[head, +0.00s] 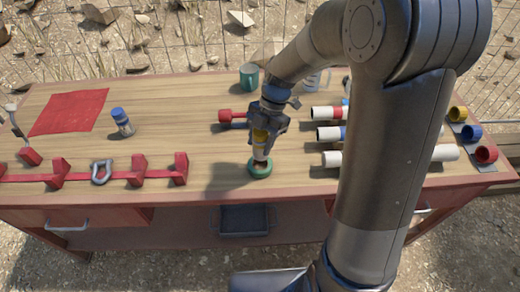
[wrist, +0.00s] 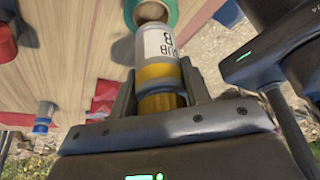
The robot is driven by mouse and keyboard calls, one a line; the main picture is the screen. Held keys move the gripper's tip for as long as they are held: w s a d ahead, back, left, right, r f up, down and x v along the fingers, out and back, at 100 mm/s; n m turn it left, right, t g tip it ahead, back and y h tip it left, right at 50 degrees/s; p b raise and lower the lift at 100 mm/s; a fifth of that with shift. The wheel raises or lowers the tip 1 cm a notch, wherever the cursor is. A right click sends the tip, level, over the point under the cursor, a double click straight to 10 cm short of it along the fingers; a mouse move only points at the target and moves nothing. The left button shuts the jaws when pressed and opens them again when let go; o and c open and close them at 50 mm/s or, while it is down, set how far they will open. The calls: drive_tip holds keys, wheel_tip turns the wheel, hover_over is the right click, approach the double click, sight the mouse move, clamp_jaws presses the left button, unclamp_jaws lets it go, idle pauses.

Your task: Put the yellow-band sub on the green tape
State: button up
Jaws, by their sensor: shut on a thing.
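The yellow-band sub (head: 260,150) is a pale grey cylinder with a yellow band, held upright or nearly so. It also shows in the wrist view (wrist: 157,55), with dark lettering on its side. My gripper (head: 262,133) is shut on it, with one finger on each side in the wrist view (wrist: 155,95). The green tape (head: 268,172) is a ring lying flat near the table's front edge. The sub's lower end is directly over the ring's middle. I cannot tell whether they touch.
A blue-capped bottle (head: 123,122) and red cloth (head: 62,112) are at left. A red rack (head: 120,176) runs along the front left. Behind my gripper stand a red-ended tool (head: 228,115) and green mug (head: 249,77). White tubes (head: 328,134) lie at right.

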sight(260, 151)
drive_tip(key=shift+a+f, duration=0.1)
drive_tip(key=shift+f, duration=1.95)
drive_tip(key=o, duration=1.3)
drive_tip(key=shift+f, duration=0.1)
drive_tip(key=shift+c, duration=0.2)
